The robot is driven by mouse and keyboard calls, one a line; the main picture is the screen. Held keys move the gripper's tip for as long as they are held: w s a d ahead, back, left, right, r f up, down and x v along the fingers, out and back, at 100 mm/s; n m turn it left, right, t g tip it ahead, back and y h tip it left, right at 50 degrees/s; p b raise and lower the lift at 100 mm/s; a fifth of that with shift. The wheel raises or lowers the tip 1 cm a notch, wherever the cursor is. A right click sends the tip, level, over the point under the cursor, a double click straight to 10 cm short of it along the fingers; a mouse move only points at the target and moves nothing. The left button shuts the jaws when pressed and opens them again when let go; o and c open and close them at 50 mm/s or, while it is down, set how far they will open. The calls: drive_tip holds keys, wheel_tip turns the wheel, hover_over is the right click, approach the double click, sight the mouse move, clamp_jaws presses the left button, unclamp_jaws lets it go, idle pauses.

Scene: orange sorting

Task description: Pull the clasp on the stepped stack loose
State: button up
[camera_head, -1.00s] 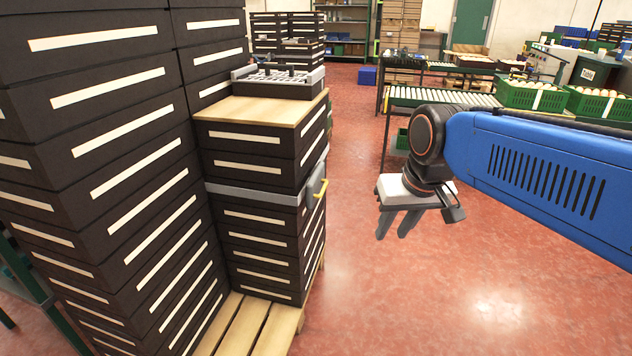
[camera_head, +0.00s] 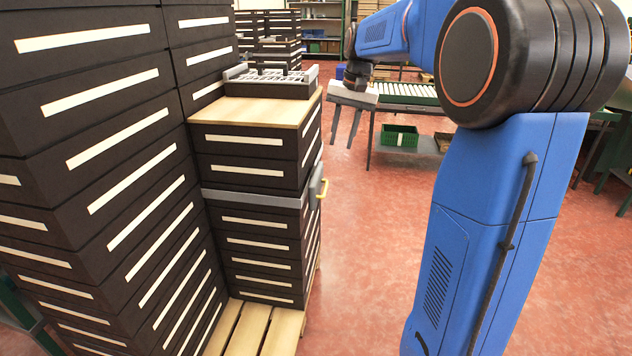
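The stepped stack of dark boxes (camera_head: 252,172) with white label strips stands on a wooden pallet. A grey strap (camera_head: 250,198) runs round it at mid height. My gripper (camera_head: 342,136) is to the right of the stack's top and beyond the clasp, pointing down. Its two fingers are apart with nothing seen between them. It does not touch the clasp.
A taller stack of dark boxes (camera_head: 100,150) stands close on the left. A grey tray (camera_head: 272,82) sits on the wooden top board (camera_head: 255,108). The pallet (camera_head: 262,325) sticks out in front. A roller conveyor (camera_head: 405,92) with a green crate (camera_head: 400,136) below stands behind.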

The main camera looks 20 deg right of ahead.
drive_tip(key=w, duration=0.3)
approach(325, 187)
drive_tip(key=shift+m, duration=0.3)
drive_tip(key=f, duration=0.5)
drive_tip(key=w+f, duration=0.1)
drive_tip(key=f, duration=0.1)
drive_tip(key=shift+a+f, duration=0.3)
drive_tip(key=shift+a, duration=0.05)
clamp_jaws()
